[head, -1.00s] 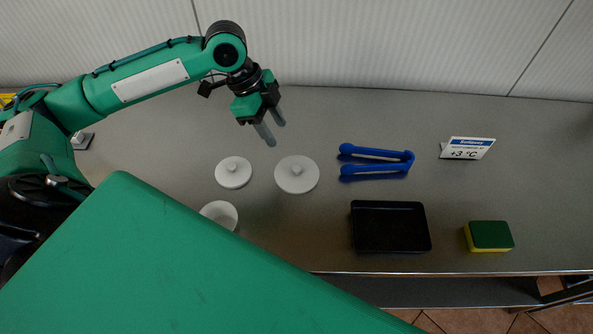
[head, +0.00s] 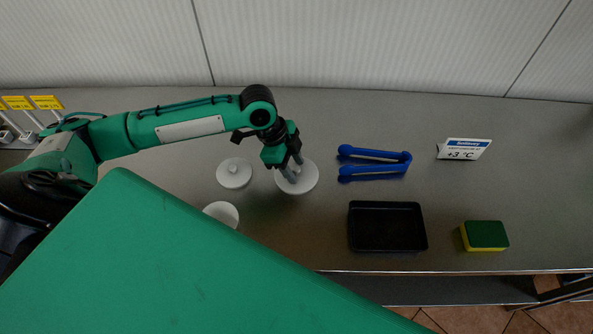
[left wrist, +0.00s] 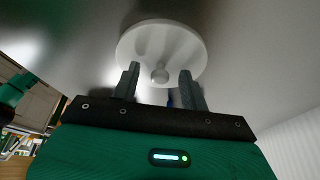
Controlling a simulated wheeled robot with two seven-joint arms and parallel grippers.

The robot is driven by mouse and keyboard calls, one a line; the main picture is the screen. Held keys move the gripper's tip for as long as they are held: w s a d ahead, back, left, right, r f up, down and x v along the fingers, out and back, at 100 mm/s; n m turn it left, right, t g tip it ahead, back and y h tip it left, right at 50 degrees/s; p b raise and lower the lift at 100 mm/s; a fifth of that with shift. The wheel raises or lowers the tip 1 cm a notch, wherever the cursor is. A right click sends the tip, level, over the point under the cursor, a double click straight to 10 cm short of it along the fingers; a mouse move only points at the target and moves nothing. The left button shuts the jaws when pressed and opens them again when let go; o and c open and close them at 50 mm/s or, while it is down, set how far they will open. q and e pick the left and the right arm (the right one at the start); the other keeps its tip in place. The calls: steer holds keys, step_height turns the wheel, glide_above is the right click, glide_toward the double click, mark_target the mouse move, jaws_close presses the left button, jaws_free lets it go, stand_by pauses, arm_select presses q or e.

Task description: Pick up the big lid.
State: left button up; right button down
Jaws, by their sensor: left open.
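The big lid (head: 306,182) is a white disc with a small round knob, lying on the steel counter. In the left wrist view the lid (left wrist: 160,38) lies ahead of the fingers, its knob (left wrist: 160,74) between the lines of the two fingers. My left gripper (head: 294,173) is over the lid in the head view and hides its knob in part; it is open and empty in the left wrist view (left wrist: 160,82). Whether the fingertips touch the lid cannot be told. A smaller white lid (head: 234,174) with a knob lies just left of it. My right gripper is not in view.
A white round container (head: 222,213) stands in front of the small lid, partly hidden by my green body. Blue tongs (head: 375,161), a black tray (head: 387,228), a sponge (head: 485,236) and a price sign (head: 464,149) are to the right. The counter behind the lids is clear.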

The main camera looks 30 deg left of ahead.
arm_select(q)
jaws_close()
steer(key=shift+r, duration=0.15)
